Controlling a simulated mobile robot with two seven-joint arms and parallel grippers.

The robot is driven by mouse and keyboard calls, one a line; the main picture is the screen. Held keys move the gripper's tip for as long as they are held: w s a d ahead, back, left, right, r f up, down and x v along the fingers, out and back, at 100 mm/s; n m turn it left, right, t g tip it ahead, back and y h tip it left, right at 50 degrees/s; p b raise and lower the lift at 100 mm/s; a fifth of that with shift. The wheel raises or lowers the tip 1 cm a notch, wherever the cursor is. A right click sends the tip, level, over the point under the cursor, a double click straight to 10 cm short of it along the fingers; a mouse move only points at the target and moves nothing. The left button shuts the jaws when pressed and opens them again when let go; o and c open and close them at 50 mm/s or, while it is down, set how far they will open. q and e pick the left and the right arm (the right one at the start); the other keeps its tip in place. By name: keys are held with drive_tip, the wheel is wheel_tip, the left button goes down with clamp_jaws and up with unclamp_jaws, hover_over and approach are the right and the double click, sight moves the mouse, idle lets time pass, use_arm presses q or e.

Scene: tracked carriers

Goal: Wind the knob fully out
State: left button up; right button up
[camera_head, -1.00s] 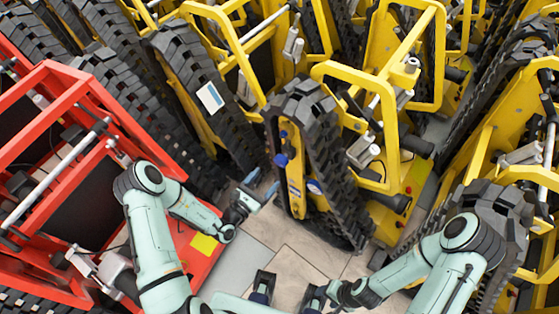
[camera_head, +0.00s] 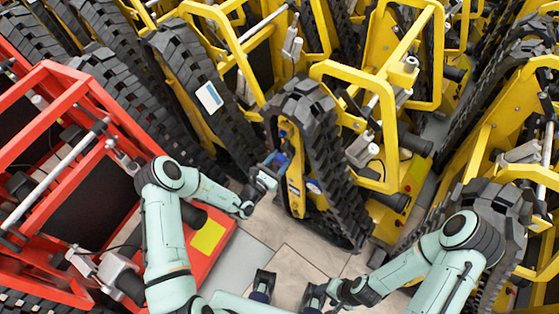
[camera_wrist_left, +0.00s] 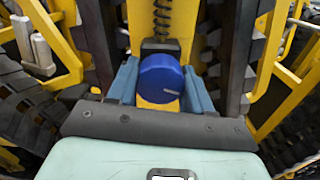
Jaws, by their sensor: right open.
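The blue knob (camera_head: 281,160) is on the yellow inner plate of the middle tracked carrier (camera_head: 295,190), beside its black track. In the left wrist view the round knob (camera_wrist_left: 160,78) sits between the two blue-grey fingers of my left gripper (camera_wrist_left: 160,88), below a coil spring. In the head view my left gripper (camera_head: 266,172) is at the knob, its fingers apart to either side. Whether they touch it is hard to tell. My right gripper (camera_head: 288,286) is open and empty over the floor at the bottom.
A red carrier frame (camera_head: 75,100) fills the left side, under my left arm. More yellow carriers with black tracks (camera_head: 205,95) crowd the back and right (camera_head: 510,140). A patch of tiled floor (camera_head: 290,240) lies free between them.

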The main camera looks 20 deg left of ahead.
use_arm(q)
drive_tip(key=shift+c, duration=1.2)
drive_tip(key=shift+r+n+p, duration=0.1)
drive_tip(key=shift+n+p, duration=0.4)
drive_tip(key=shift+n, duration=0.6)
drive_tip(key=o, duration=1)
drive_tip(key=shift+o, duration=0.2)
